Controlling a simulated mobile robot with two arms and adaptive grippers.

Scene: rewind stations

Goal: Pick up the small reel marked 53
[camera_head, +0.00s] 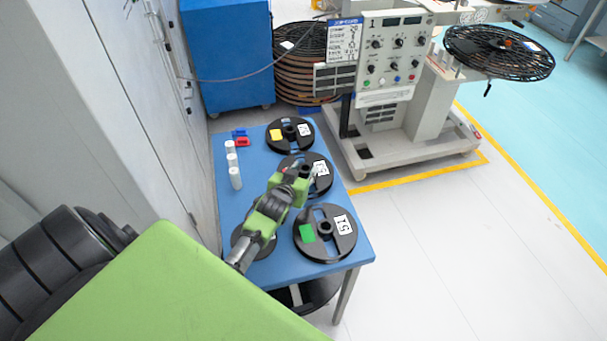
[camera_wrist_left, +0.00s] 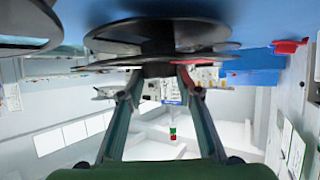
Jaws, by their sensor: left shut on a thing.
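A small black reel (camera_head: 324,184) with a white label lies at the middle of the blue table; its number is too small to read surely. My left gripper (camera_head: 304,176) reaches over this reel and is shut on its hub. In the left wrist view the two fingers (camera_wrist_left: 160,75) meet the hub of the black reel (camera_wrist_left: 160,32), whose flanges spread wide beyond them. My gripper hides part of the reel in the head view. My right gripper is not in view.
The blue table (camera_head: 290,262) also bears a reel marked 51 (camera_head: 341,243) with a green patch, another reel (camera_head: 285,147) with a yellow patch, and a partly hidden reel (camera_head: 263,250). White cylinders (camera_head: 235,178) stand along the left. A rewind machine (camera_head: 432,110) stands beyond.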

